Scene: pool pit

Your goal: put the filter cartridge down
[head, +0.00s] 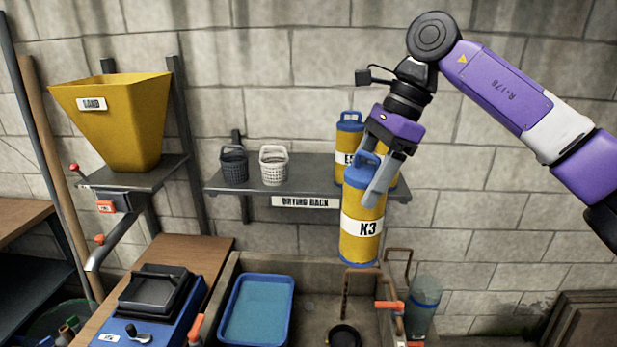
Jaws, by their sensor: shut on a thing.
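My gripper (374,176) is shut on the blue top handle of a yellow filter cartridge (358,246) with a white label reading K3. The cartridge hangs upright in front of the right part of the grey drying rack shelf (308,180), its blue base lower than the shelf board. Its base appears above the back of the sink, apart from anything below.
Two small baskets, dark (234,163) and white (273,166), stand on the shelf's left; the middle board is bare. Below are a stone sink (313,300), a blue tray (257,311) and pipes with orange handles (389,305). A yellow sand hopper (135,125) is at left.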

